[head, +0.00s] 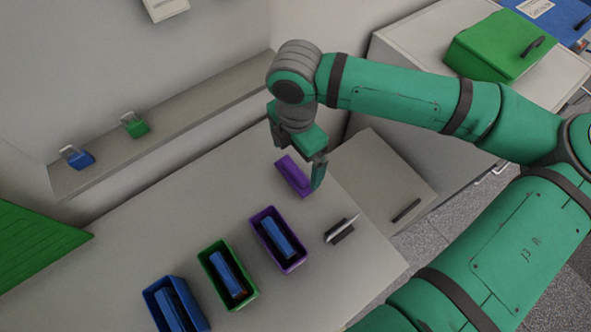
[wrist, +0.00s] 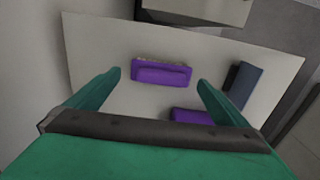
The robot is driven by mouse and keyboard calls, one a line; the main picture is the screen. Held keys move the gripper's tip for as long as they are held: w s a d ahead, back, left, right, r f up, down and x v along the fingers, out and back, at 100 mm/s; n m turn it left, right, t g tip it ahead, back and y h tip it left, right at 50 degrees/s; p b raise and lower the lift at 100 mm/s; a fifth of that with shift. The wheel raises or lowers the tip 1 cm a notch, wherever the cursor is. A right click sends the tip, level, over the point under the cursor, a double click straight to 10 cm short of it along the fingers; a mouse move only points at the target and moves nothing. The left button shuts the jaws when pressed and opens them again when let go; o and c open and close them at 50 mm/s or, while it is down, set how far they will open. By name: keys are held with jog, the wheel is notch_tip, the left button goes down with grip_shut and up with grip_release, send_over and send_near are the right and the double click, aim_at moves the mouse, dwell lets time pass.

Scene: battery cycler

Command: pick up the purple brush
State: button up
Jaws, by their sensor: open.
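The purple brush (head: 293,175) lies on the table near its far right edge in the head view. In the wrist view the purple brush (wrist: 162,73) lies crosswise, ahead of and between my fingertips. My gripper (head: 306,172) is open and empty, with its fingers pointing down by the brush. In the wrist view my gripper (wrist: 160,80) has its two green fingers wide apart, one to each side of the brush's ends. I see no contact with the brush, but its exact height over the table is hard to tell.
A purple bin (head: 301,262), a green bin (head: 253,292) and a blue bin (head: 205,322) stand in a row, each holding a blue item. A dark stand (head: 342,237) with a pale plate is right of them. A shelf (head: 190,124) runs behind.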

aim_at(295, 170)
jog(key=shift+s+a+f, duration=0.1)
jog(key=shift+s+f, duration=0.1)
jog(key=shift+f, duration=1.5)
jog(key=shift+s+a+f, duration=0.1)
jog(key=shift+s+f, duration=0.1)
jog(key=shift+f, duration=1.5)
jog(key=c, duration=0.9)
